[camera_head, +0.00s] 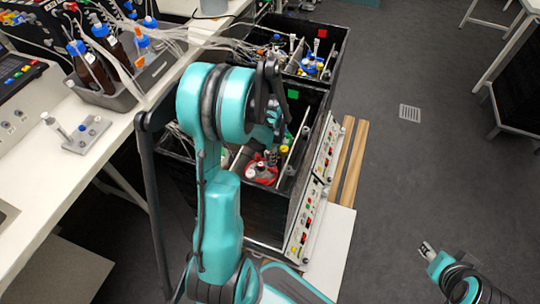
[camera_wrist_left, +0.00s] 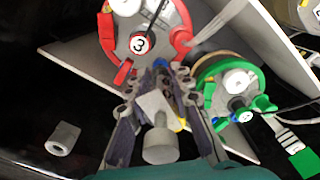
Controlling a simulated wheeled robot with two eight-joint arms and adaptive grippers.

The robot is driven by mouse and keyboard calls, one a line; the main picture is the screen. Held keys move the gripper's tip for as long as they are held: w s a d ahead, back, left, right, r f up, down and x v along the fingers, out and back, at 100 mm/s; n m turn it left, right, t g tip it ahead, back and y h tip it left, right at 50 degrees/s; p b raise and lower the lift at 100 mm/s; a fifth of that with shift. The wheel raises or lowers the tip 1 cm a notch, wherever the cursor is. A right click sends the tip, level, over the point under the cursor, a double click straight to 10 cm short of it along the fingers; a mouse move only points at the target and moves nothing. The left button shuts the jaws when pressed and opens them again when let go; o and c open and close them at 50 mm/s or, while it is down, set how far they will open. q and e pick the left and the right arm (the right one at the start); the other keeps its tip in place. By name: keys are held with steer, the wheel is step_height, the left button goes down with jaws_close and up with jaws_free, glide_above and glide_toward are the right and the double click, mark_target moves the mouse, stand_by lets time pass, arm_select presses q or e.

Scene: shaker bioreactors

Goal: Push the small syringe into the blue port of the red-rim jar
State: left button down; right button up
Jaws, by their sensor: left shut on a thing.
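The red-rim jar (camera_wrist_left: 140,40) sits at the top of the left wrist view, its lid marked 3; in the head view the red-rim jar (camera_head: 261,176) is inside the near black box. My left gripper (camera_wrist_left: 160,85) is shut on the small syringe (camera_wrist_left: 158,148), a grey body with a round plunger end facing the camera. The syringe points toward the jar's near edge. A bit of blue shows there between the fingertips; the fingers hide the syringe's tip, so I cannot tell whether it touches the port. My right gripper (camera_head: 427,250) is far off at lower right.
A green-rim jar (camera_wrist_left: 230,88) stands close on the right, with tubes beside it. A grey block (camera_wrist_left: 62,138) lies at left. The black box's wall (camera_head: 312,140) encloses the jars. A bench (camera_head: 75,170) with bottles and a small stand (camera_head: 85,135) is on the left.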

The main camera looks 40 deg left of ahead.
arm_select(q)
steer(key=shift+f+b, duration=0.7)
steer(key=shift+f, duration=0.05)
stand_by(0.8)
steer(key=c, duration=1.3)
jaws_free()
steer(key=shift+o, duration=0.2)
